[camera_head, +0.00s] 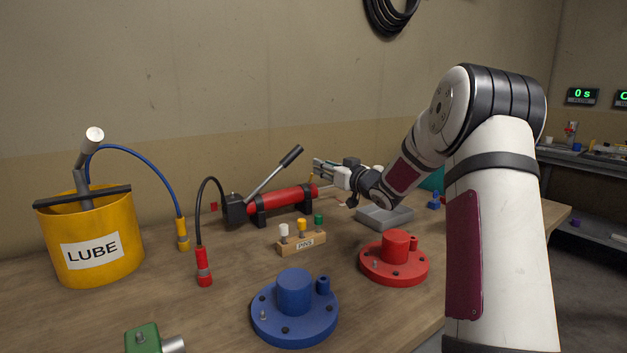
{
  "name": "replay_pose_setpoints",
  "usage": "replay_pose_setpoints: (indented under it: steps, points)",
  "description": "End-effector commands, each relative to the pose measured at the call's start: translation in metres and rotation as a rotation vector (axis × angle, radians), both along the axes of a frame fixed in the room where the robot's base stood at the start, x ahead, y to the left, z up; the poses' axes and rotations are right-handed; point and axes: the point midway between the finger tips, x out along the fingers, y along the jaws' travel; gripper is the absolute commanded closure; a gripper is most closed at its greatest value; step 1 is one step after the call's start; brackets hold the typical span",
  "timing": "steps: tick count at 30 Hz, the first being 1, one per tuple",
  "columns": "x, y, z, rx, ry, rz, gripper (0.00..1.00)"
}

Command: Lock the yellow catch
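My gripper (316,170) is at the far side of the table, above the end of a red hand pump (283,200), its fingers pointing left. The fingers look spread apart, with nothing seen held between them. A small yellow piece (310,178) shows just beside the fingertips, at the pump's right end; it is too small to tell whether it is the yellow catch or how it is set. I cannot tell whether the fingers touch it.
A yellow LUBE bucket (115,262) stands at left, with a yellow hose end (183,243). A PINS block (290,248), blue flange (294,328), red flange (393,272) and grey tray (387,222) stand on the table (215,318). A pump handle (275,172) slants up left of my gripper.

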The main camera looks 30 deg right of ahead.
Motion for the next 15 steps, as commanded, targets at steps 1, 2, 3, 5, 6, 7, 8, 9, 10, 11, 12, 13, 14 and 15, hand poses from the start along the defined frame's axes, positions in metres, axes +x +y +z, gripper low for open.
replay_pose_setpoints:
  steps: [1, 2, 3, 5, 6, 7, 8, 9, 10, 11, 12, 13, 14, 15]
  points:
    - [0.001, 0.0, -0.015, 0.005, 0.003, 0.0, 0.73]
    - [0.001, 0.0, -0.021, 0.004, 0.003, 0.0, 0.73]
    - [0.0, -0.001, -0.028, 0.004, 0.003, -0.002, 0.73]
    - [0.0, -0.001, -0.04, 0.005, 0.003, -0.001, 0.73]
    - [0.0, 0.0, -0.049, 0.005, 0.004, -0.001, 0.73]
    - [0.0, -0.001, -0.054, 0.005, 0.004, -0.001, 0.73]
    - [0.009, 0.001, -0.05, 0.001, -0.001, 0.002, 0.73]
    - [0.018, 0.001, -0.049, 0.001, -0.002, 0.002, 0.73]
    - [0.024, 0.001, -0.048, 0.001, -0.002, 0.001, 0.73]
    - [0.03, 0.001, -0.048, 0.001, -0.002, 0.0, 0.73]
    - [0.037, 0.001, -0.049, 0.001, 0.0, 0.0, 0.73]
    - [0.042, 0.001, -0.049, 0.0, -0.001, 0.0, 0.73]
    - [0.046, 0.002, -0.049, 0.0, -0.001, 0.0, 0.73]
    - [0.052, 0.002, -0.048, 0.001, 0.0, -0.001, 0.73]
